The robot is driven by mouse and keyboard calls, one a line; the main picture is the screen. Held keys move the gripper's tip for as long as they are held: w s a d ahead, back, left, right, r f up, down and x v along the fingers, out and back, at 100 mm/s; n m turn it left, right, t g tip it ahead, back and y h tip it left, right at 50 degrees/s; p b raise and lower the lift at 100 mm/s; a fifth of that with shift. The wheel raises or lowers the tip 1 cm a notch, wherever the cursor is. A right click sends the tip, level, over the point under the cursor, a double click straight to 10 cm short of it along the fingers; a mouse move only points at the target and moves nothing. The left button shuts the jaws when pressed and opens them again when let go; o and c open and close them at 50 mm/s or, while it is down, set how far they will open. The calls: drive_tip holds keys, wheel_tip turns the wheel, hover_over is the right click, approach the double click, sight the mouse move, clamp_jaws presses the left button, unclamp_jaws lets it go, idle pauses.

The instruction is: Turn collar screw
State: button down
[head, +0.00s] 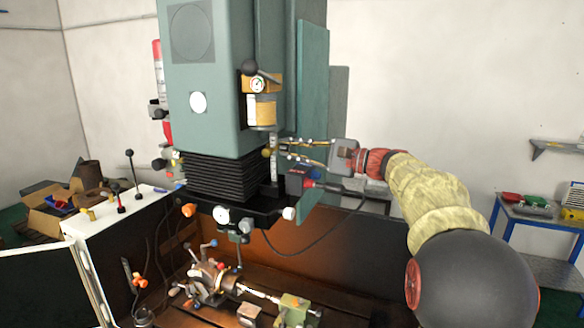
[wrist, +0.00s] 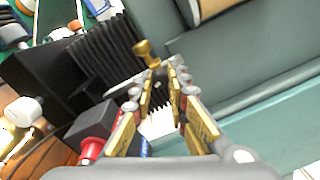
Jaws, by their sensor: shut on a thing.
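The collar screw (head: 267,152) is a small brass knob beside an upright scale on the machine's head. In the wrist view the brass screw (wrist: 145,48) shows just past my fingertips, partly hidden by them. My gripper (head: 281,148) reaches in from the right, with its fingers pointing left at the screw. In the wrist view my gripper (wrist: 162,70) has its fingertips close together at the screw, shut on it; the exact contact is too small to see.
Black bellows (head: 225,178) are left of the screw. A red-ended part (head: 308,183) with a cable lies just below my fingers. A gauge (head: 257,85) and brass-coloured cylinder (head: 262,110) are above. The chuck (head: 210,278) stands on the bed below. Free room is to the right.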

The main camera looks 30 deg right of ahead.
drive_tip(key=n+b, duration=0.4)
drive_tip(key=b, duration=0.1)
drive_tip(key=shift+f, duration=0.3)
drive_tip(key=n+b, duration=0.3)
drive_tip(key=b, duration=0.1)
drive_tip(key=shift+n, duration=0.4)
drive_tip(key=n+b, duration=0.6)
drive_tip(key=shift+d+r+n+g+y, duration=0.1)
drive_tip(key=shift+r+n+g+y, duration=0.05)
drive_tip(key=shift+n+g+y, duration=0.2)
drive_tip(key=n+b, duration=0.2)
drive_tip(key=n, duration=0.1)
drive_tip(key=shift+n+b, duration=0.3)
drive_tip(key=shift+n, duration=0.05)
drive_tip(key=n+b, duration=0.2)
drive_tip(key=n, duration=0.1)
drive_tip(key=shift+r+n, duration=0.15)
drive_tip(key=shift+n, duration=0.15)
drive_tip(key=n+b, duration=0.1)
drive_tip(key=n, duration=0.1)
drive_tip(key=shift+n, duration=0.3)
drive_tip(key=n+b, duration=0.1)
drive_tip(key=n, duration=0.3)
drive_tip(key=shift+r+b, duration=0.1)
drive_tip(key=shift+b, duration=0.3)
drive_tip(key=shift+n, duration=0.3)
